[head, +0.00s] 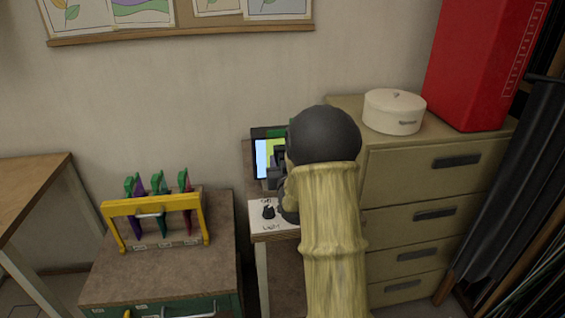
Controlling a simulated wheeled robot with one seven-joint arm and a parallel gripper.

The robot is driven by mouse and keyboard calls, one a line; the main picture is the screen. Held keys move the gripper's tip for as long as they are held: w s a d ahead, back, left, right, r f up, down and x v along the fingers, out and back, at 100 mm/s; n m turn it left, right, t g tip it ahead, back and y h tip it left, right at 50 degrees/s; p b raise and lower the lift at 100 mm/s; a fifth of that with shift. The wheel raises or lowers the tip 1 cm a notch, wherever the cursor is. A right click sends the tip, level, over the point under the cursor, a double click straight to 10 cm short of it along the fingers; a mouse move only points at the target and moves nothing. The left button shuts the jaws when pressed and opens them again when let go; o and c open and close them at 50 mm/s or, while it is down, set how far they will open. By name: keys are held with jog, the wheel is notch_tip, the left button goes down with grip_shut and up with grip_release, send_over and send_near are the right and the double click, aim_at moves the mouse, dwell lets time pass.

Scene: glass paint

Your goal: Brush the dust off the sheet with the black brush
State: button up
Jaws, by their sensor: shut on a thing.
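The sheet (262,158), with blue and yellow-green areas, is upright in a dark green frame on a small bench at the middle. My arm and its round dark joint cover its right side. My gripper (275,179) is a small dark shape in front of the sheet, mostly hidden by my arm. It is shut on a dark thing that looks like the black brush, but its outline is unclear. I cannot tell whether the brush touches the sheet. Dust cannot be made out.
A yellow rack (152,206) with several green-topped tools stands on a cabinet at left. A labelled white panel with a black knob (268,212) lies below the sheet. Right are a drawer cabinet (440,170), a round white box (394,112) and a red box (480,65).

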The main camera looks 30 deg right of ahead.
jog(key=shift+r, duration=0.6)
jog(key=shift+d, duration=0.15)
jog(key=d, duration=0.1)
jog(key=s+d+b, duration=0.1)
jog(key=d, duration=0.1)
jog(key=shift+s+d, duration=0.1)
jog(key=shift+d, duration=0.15)
jog(key=shift+f, duration=0.1)
jog(key=shift+s+d+b, duration=0.2)
jog(key=shift+s+d, duration=0.05)
jog(key=shift+d, duration=0.7)
jog(key=shift+s+d+b, duration=0.2)
jog(key=shift+d, duration=0.7)
